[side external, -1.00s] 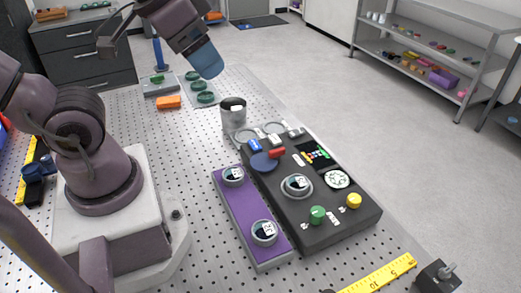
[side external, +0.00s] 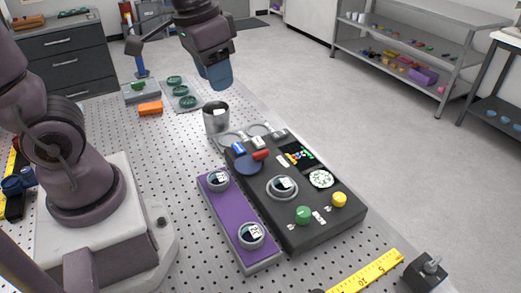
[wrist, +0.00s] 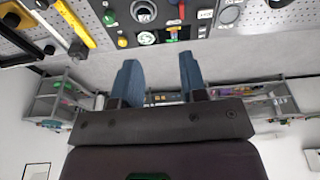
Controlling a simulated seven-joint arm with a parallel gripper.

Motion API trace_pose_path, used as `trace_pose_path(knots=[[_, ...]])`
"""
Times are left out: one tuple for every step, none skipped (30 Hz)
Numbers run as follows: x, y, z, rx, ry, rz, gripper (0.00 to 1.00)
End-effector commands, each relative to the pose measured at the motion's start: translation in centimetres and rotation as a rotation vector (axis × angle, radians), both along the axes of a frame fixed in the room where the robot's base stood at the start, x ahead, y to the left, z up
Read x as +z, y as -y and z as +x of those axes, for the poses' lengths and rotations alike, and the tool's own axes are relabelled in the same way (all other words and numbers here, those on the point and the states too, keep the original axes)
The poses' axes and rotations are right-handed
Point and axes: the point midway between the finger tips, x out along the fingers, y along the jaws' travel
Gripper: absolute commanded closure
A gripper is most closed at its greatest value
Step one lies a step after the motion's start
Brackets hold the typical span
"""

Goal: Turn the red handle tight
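The red handle (side external: 261,155) is a small red piece on top of the black instrument box (side external: 318,232), near its back left, beside a round blue disc (side external: 249,164). It also shows as a small red piece at the top edge of the wrist view (wrist: 181,11). My gripper (side external: 219,80) is in the air behind and above the box, apart from the handle, blue fingers pointing down. In the wrist view its two blue fingers (wrist: 160,60) are spread with nothing between them.
A grey metal cup (side external: 215,118) stands behind the box. A purple plate with round dials (side external: 225,208) lies along its left side. Green (side external: 303,215) and yellow (side external: 339,200) knobs rise from its front. An orange block (side external: 150,108) and trays lie farther back. The air above the box is clear.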

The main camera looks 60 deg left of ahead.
Motion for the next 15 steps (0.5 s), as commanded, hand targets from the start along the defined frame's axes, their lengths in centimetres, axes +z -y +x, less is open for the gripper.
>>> trace_pose_path(knots=[[-0.8, -0.3, 1.5, 0.006, -0.055, -0.001, 0.61], [-1.2, -0.5, 2.2, 0.009, -0.084, -0.001, 0.61], [-1.9, -0.8, 3.3, 0.013, -0.121, -0.002, 0.61], [-2.4, -1.0, 4.1, 0.015, -0.150, -0.003, 0.61], [-2.9, -1.2, 4.9, 0.016, -0.178, -0.003, 0.61], [-3.7, -1.5, 6.0, 0.017, -0.215, -0.003, 0.61], [-4.3, -1.7, 6.7, 0.018, -0.243, -0.004, 0.61], [-5.1, -1.9, 7.5, 0.018, -0.271, -0.004, 0.61], [-6.0, -2.2, 8.5, 0.017, -0.309, -0.004, 0.61], [-6.8, -2.5, 9.2, 0.017, -0.335, -0.004, 0.61], [-7.6, -2.7, 9.9, 0.017, -0.364, -0.006, 0.61], [-8.7, -3.0, 10.8, 0.017, -0.399, -0.006, 0.61], [-9.6, -3.3, 11.5, 0.017, -0.426, -0.006, 0.61], [-10.4, -3.5, 12.1, 0.015, -0.451, -0.006, 0.61], [-11.4, -3.8, 12.9, 0.012, -0.481, -0.007, 0.61]])
